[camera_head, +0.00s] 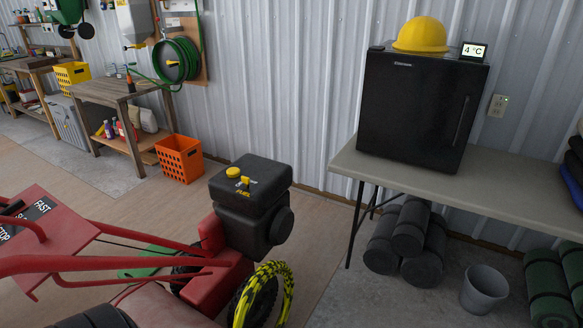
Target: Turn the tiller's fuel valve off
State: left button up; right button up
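The red tiller (205,265) stands on the floor at the lower left, with its handlebars reaching to the left edge. Its black engine and tank block (250,195) is at its right end. On top of the block are a round yellow cap (233,172) and a small yellow valve lever (245,181) beside a yellow "FUEL" label (243,192). The lever's exact setting is too small to tell. Neither of my grippers shows in this view.
A grey table (500,200) at the right holds a black mini fridge (410,115) with a yellow hard hat (421,36) on it. An orange crate (180,160) stands by a wooden workbench (110,92).

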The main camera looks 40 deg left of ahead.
aim_at(245, 180)
jog(key=i+l+u, duration=0.1)
jog(key=i+u, duration=0.25)
jog(key=i, duration=0.2)
jog(key=i+l+u, duration=0.35)
jog(key=i, duration=0.2)
jog(key=j, duration=0.1)
